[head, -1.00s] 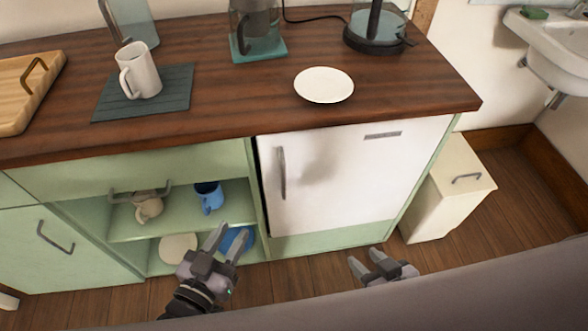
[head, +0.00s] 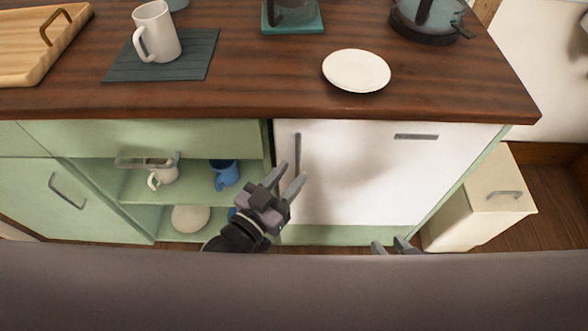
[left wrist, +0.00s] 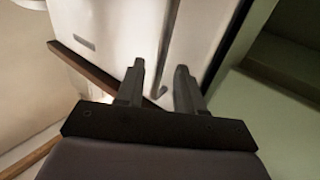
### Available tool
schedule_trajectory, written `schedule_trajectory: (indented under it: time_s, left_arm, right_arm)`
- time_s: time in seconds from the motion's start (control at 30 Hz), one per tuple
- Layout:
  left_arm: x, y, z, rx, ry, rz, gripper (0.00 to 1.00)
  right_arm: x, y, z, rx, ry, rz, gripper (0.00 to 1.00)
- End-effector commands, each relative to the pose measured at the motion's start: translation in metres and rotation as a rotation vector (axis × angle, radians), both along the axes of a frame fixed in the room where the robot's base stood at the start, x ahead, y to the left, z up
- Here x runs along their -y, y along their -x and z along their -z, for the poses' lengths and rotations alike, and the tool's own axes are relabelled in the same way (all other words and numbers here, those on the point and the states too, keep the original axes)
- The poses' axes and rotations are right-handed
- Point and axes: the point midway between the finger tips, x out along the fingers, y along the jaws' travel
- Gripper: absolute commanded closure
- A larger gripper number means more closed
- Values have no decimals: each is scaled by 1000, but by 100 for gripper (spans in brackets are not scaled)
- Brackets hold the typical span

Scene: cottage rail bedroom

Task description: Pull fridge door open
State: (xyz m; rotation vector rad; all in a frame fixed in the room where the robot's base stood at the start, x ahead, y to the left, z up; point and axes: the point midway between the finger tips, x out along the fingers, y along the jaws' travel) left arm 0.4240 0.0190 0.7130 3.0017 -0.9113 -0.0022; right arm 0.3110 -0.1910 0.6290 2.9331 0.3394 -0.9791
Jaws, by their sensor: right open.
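The white fridge door (head: 355,180) is under the counter, flush or nearly so, with a dark gap along its left edge. Its vertical grey handle (head: 298,152) is near that edge. My left gripper (head: 291,178) is open, its fingertips near the lower end of the handle. In the left wrist view the handle (left wrist: 170,45) lines up between the two open fingers (left wrist: 160,70); I cannot tell whether they touch it. My right gripper (head: 389,245) is open and empty, low in front of the fridge, partly hidden at the bottom.
The wooden counter (head: 270,95) overhangs the fridge and holds a white plate (head: 356,71), a mug (head: 158,32) and a kettle (head: 428,18). Open shelves with a blue mug (head: 226,174) are left of the fridge. A cream bin (head: 478,205) stands right.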

Motion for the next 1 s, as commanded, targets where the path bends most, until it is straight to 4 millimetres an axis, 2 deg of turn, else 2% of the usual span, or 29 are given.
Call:
schedule_trajectory:
  time_s: [0.2, 0.5, 0.57, 0.6, 0.63, 1.0]
  left_arm:
    - [10, -15, 0, -1, 1, 0, 63]
    - [11, -17, 0, 0, 0, 0, 63]
    - [11, -17, 0, 0, 0, 0, 82]
    - [11, -16, 0, 0, 0, 0, 95]
    - [11, -16, 0, 0, 0, 0, 100]
    - [11, -16, 0, 0, 0, 0, 100]
  right_arm:
    - [0, 3, 4, -10, -2, 1, 57]
    - [-1, 2, 3, -8, -3, 1, 57]
    - [-1, 2, 3, -8, -4, 1, 57]
    - [-1, 2, 3, -8, -3, 2, 57]
    - [-1, 2, 3, -7, -3, 2, 57]
    - [-1, 0, 1, -2, -4, 2, 57]
